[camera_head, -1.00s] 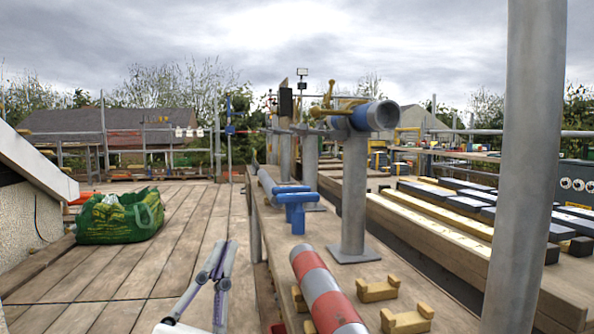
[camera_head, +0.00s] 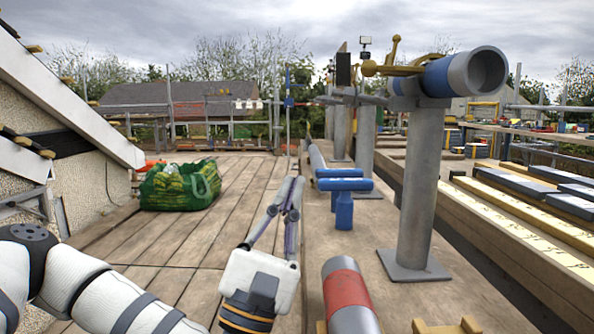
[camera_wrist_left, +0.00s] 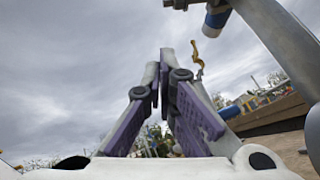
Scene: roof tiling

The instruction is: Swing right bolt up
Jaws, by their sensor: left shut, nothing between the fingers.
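A grey tube with a blue collar (camera_head: 434,80) lies on top of a grey post (camera_head: 419,180). A yellow bolt arm with a round knob (camera_head: 369,68) stretches left from it, and another yellow rod (camera_head: 394,48) stands nearly upright. I cannot tell which is the right bolt. In the left wrist view the blue collar (camera_wrist_left: 216,22) and a small yellow piece (camera_wrist_left: 197,58) show beyond the fingers. My left gripper (camera_head: 291,182) is shut and empty over the planks, left of the post and below the tube, touching neither. My right gripper is not in view.
A blue T-shaped piece (camera_head: 344,185) stands on the beam right of my left gripper. A red and grey tube (camera_head: 347,292) lies in front. A green bag (camera_head: 180,184) sits on the wooden deck, which is mostly clear.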

